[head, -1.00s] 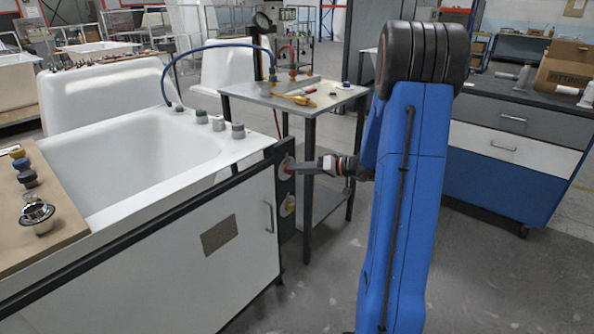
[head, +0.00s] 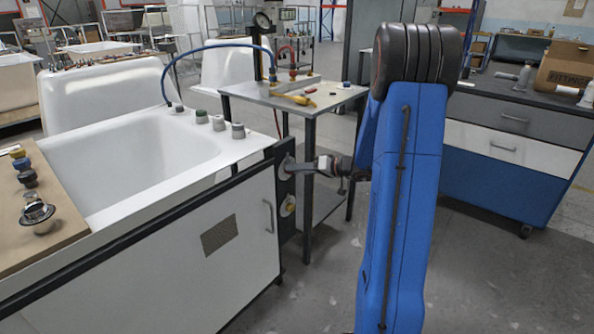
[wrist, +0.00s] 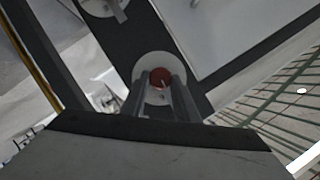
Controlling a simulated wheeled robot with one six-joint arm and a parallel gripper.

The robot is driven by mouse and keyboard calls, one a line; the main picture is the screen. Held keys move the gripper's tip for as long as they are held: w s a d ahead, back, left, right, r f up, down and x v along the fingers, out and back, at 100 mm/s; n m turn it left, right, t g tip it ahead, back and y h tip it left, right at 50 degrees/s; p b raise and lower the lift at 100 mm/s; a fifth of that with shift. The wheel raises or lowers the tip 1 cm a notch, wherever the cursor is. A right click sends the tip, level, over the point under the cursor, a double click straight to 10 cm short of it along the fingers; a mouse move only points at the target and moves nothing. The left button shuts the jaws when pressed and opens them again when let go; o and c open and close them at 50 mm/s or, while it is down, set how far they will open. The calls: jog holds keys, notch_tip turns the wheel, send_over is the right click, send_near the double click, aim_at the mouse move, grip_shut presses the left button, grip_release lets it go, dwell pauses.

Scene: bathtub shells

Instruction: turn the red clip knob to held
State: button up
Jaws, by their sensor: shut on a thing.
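The red clip knob (wrist: 160,78) is a round red cap with a pale mark line, on a white round plate (wrist: 146,66) fixed to a dark upright strip. In the wrist view my gripper (wrist: 161,88) has one finger on each side of the knob and is shut on it. In the head view my gripper (head: 291,166) reaches from the right to the dark post at the tub bench's corner. There the gripper hides the knob. The plate's markings are too small to read.
A second pale round plate with a grey lever (head: 288,206) sits lower on the same post. The white tub (head: 140,165) and its cabinet (head: 200,260) stand left. A small metal table (head: 300,95) with tools stands close behind my gripper.

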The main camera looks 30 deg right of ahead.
jog(key=m+t+y, duration=0.1)
jog(key=m, duration=0.4)
jog(key=f+m+t+y, duration=0.1)
jog(key=m, duration=0.4)
jog(key=m+t+y, duration=0.2)
jog(key=m, duration=0.4)
jog(key=shift+d+f, duration=0.15)
jog(key=shift+f, duration=0.25)
jog(key=shift+m, duration=0.3)
jog(key=o, duration=1.1)
jog(key=shift+c, duration=0.2)
